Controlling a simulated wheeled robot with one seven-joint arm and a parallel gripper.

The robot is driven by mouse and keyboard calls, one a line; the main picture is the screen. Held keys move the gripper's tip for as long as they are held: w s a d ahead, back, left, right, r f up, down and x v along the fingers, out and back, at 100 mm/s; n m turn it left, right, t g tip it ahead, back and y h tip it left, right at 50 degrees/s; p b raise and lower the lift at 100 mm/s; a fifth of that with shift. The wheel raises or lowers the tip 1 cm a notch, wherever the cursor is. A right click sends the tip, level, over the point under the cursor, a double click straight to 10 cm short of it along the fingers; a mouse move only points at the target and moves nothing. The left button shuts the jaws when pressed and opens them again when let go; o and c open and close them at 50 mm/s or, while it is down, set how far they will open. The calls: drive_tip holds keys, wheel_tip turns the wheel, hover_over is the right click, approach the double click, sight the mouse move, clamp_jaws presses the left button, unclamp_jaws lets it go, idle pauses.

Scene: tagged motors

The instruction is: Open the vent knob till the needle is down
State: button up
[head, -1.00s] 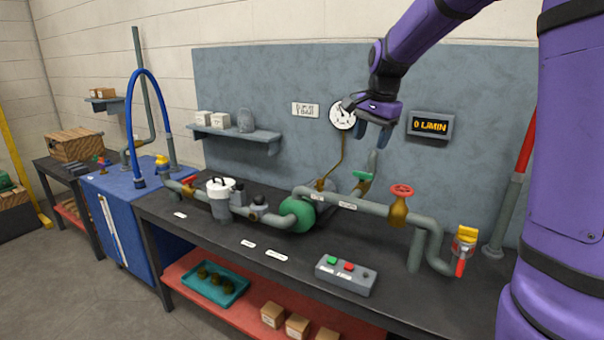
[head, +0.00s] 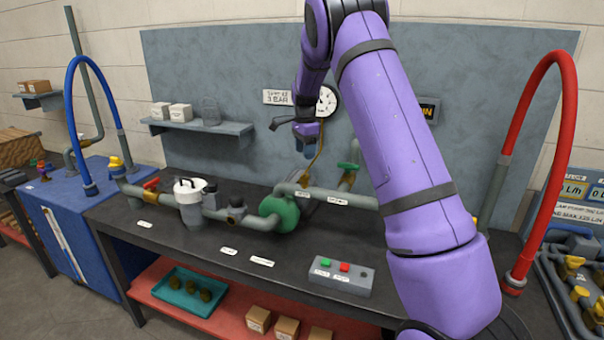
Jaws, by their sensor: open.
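My gripper (head: 308,154) hangs fingers down in front of the wall panel, just left of and below the round white pressure gauge (head: 328,100). Its jaws are open with nothing seen between them. The arm hides the left part of the gauge; the needle's reading is too small to tell. A brass line (head: 316,168) runs down from the gauge to the pipe. A valve with a green handle (head: 348,166) stands on the pipe right of the gripper, apart from it. I cannot make out which part is the vent knob; it may be hidden by the arm.
A green pump (head: 279,211) and grey pipework sit on the dark bench (head: 190,255). A button box (head: 341,275) is at the bench front. A wall shelf (head: 200,128) is at left, a red hose (head: 568,130) at right. My arm covers the bench's right part.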

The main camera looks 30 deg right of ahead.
sight(305, 175)
wheel_tip(305, 175, down, 9)
drive_tip(key=shift+r, duration=0.2)
idle(0.3)
drive_tip(key=c, duration=0.9)
